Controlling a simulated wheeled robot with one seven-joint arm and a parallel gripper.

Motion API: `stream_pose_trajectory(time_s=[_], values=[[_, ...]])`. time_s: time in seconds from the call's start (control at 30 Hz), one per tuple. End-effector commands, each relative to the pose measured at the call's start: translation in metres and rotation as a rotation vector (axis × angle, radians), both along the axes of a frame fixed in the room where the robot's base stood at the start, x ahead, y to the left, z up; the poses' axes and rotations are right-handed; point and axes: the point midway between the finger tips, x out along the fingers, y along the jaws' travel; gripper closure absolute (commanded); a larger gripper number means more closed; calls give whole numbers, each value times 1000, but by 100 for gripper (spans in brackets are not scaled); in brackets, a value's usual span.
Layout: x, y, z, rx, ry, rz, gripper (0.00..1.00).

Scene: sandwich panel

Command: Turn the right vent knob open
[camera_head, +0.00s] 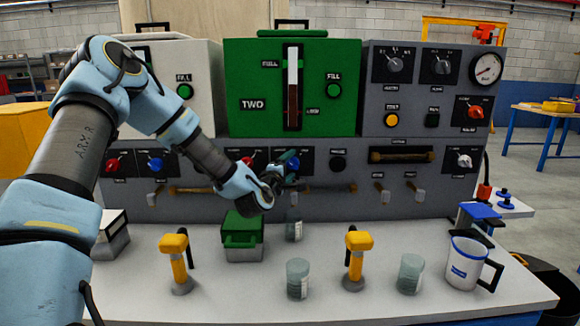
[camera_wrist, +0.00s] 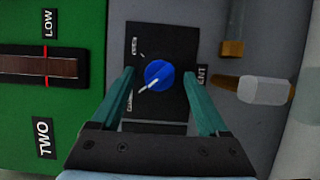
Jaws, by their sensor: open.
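The blue knob (camera_wrist: 159,75) sits on a black plate (camera_wrist: 172,50) between my fingers in the wrist view. Its white pointer slants toward the lower left of that view. In the head view this knob (camera_head: 294,164) is partly hidden by my gripper, on the panel below the green unit marked TWO. My gripper (camera_head: 286,163) is open, with one teal finger on each side of the knob. The gripper also shows in the wrist view (camera_wrist: 161,80). A gap shows between the knob and each finger. The label beside the plate is partly covered by a finger.
A red knob (camera_head: 249,162) is just left of my gripper, and a black knob (camera_head: 338,163) is to its right. A bar handle (camera_head: 330,188) runs below. Yellow-topped taps (camera_head: 358,241), glass jars (camera_head: 298,280) and a green box (camera_head: 243,238) stand on the counter.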

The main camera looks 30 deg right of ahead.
Motion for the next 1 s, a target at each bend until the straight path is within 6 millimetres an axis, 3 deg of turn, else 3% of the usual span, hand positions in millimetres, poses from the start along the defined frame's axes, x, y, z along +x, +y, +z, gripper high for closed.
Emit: stream_pose_trajectory(time_s=[0.07,0.7,1.0], values=[[0,0,0,0,0,0,26],[0,0,0,0,0,0,98],[0,1,0,14,-6,1,100]])
